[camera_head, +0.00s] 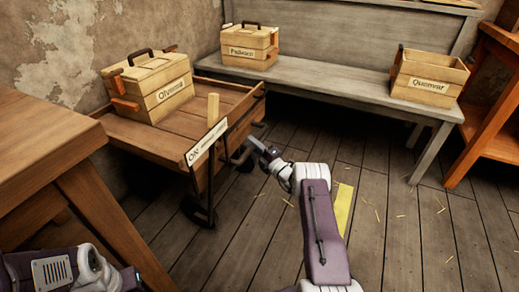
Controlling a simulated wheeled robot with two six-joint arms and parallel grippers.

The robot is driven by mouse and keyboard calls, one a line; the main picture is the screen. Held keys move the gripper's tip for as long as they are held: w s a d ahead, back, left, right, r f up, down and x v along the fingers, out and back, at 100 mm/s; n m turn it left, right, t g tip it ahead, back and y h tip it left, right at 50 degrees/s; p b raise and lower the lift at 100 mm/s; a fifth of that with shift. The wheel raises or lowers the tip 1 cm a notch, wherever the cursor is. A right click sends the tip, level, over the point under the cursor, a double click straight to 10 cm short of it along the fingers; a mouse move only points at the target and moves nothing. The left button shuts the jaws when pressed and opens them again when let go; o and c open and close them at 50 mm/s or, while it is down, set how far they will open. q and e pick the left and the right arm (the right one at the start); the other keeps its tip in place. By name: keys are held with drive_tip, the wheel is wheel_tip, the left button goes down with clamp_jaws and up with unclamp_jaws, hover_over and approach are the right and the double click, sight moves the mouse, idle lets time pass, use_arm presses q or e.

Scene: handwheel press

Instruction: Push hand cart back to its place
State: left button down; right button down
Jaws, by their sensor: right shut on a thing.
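The wooden hand cart (181,137) stands at the left between the brown table and the grey bench. It has a plank bed, a labelled front board and dark metal bars at its right end. A wooden box marked with a label (150,85) and a black handle rests on the cart, and a small wooden block (213,110) stands upright near its front board. My right gripper (243,153) is shut on the cart's dark metal handle at that right end; the exact contact is small and partly hidden. Part of my left arm shows at the lower left, but its gripper is not visible.
A grey bench (330,82) along the wall holds a closed wooden box (250,45) and an open box (429,77). A brown table (40,150) stands close at the left. An orange-brown shelf (485,110) is at right. Plank floor with a yellow strip (341,207) is open at centre.

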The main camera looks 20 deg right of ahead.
drive_tip(key=shift+w+a, duration=0.1)
idle(0.3)
drive_tip(key=c, duration=1.5)
unclamp_jaws()
drive_tip(key=shift+c, duration=0.2)
drive_tip(key=shift+o, duration=1.4)
drive_tip(key=shift+w+a, duration=0.15)
drive_tip(key=shift+s+p, duration=0.3)
drive_tip(key=p+v, duration=0.4)
drive_tip(key=v, duration=0.4)
drive_tip(key=shift+s+f, duration=0.15)
drive_tip(key=shift+s, duration=0.1)
